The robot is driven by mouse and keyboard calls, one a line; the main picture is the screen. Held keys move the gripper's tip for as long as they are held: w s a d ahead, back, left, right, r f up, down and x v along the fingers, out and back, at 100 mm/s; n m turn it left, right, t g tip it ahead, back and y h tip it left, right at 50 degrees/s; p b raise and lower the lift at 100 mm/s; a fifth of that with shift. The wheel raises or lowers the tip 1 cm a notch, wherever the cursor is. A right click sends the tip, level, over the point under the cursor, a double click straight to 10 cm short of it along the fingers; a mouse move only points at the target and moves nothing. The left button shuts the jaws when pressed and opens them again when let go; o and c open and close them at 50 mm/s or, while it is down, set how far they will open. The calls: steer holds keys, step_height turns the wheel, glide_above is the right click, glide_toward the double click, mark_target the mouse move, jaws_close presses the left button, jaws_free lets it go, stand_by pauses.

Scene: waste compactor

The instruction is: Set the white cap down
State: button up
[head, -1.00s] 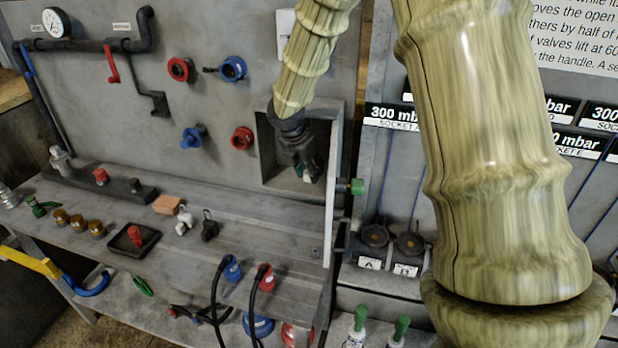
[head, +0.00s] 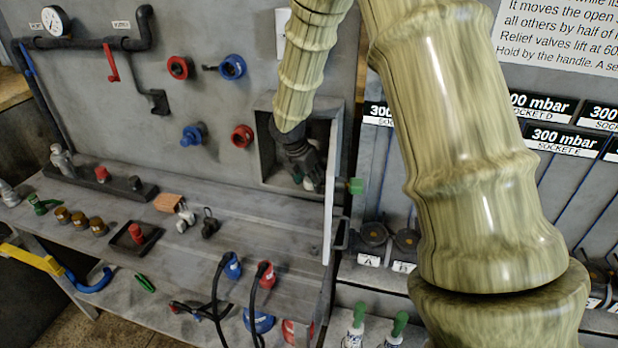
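My gripper (head: 308,180) points down inside an open grey box recess (head: 266,150) in the back wall. A small white thing, probably the white cap (head: 308,184), shows at its fingertips, low in the recess. The dark fingers hide most of it. I cannot tell whether the fingers grip it or stand apart around it, nor whether it touches the recess floor.
A pale door panel (head: 331,205) with a green knob (head: 355,186) stands open at the recess's right side. Below, the grey bench (head: 185,255) holds brass fittings (head: 80,219), a red part in a black tray (head: 134,238) and a tan block (head: 168,202).

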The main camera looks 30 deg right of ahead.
steer(key=b+v, duration=0.1)
steer(key=v, duration=0.4)
steer(key=shift+r, duration=0.2)
steer(key=s+a+b, duration=0.3)
steer(key=s+a, duration=0.1)
steer(key=a, duration=0.7)
steer(key=shift+a+b, duration=0.15)
steer(key=shift+b, duration=0.15)
